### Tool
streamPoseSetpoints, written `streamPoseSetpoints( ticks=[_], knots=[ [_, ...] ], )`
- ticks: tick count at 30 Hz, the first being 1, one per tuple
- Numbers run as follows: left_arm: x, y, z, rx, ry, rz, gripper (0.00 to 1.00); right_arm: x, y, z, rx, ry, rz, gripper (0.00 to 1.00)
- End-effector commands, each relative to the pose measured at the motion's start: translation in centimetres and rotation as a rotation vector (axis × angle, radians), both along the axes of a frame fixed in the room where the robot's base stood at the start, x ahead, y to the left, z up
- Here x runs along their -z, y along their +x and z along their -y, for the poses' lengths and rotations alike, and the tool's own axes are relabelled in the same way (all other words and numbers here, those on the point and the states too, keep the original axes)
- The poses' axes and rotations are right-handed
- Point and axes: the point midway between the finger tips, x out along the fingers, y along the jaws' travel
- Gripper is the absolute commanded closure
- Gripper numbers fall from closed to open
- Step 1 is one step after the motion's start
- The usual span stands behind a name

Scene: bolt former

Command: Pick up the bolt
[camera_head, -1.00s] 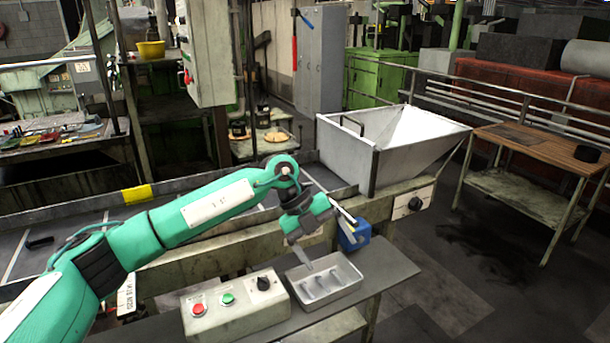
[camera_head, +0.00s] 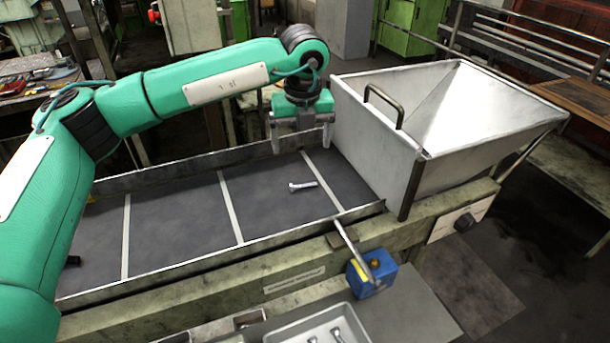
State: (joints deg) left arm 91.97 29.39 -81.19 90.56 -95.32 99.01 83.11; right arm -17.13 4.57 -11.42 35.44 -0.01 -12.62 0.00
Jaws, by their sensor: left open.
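A small silver bolt (camera_head: 303,186) lies on the dark conveyor belt (camera_head: 190,212), between two light cross lines near the belt's right end. My left gripper (camera_head: 300,148) points down above the far side of the belt. It is open and empty, with its two fingers apart. The bolt lies below the gripper and nearer the camera, apart from the fingers. My right gripper is not in view.
A large metal hopper (camera_head: 395,150) with a handle stands at the belt's right end. A blue box (camera_head: 371,276) with a lever sits at the front. A metal tray (camera_head: 285,335) holding bolts is at the bottom.

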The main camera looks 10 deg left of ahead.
Motion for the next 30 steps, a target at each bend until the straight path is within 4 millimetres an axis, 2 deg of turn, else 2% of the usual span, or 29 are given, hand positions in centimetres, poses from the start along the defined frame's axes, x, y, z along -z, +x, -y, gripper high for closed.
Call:
streamPoseSetpoints(
  ticks=[4,9,14,18,23,27,30],
  knots=[
    [2.9,0.2,-0.1,0.001,0.001,-0.007,0.12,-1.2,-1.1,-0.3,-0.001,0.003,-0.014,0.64],
    [5.8,0.6,-0.2,0.001,0.000,-0.005,0.12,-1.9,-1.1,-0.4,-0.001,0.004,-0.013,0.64],
    [7.1,0.7,-0.2,0.002,-0.001,-0.003,0.12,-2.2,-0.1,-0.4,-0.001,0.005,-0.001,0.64],
    [7.9,0.9,-0.1,0.003,-0.002,-0.005,0.12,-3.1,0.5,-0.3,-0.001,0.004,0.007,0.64],
    [9.9,1.3,0.3,0.002,-0.001,-0.005,0.12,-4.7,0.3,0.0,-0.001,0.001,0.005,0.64],
    [11.8,1.6,0.1,0.001,-0.001,-0.004,0.12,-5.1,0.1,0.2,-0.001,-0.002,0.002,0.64],
    [12.3,1.6,0.1,0.001,-0.001,-0.003,0.12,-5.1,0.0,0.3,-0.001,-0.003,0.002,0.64]
  ],
)
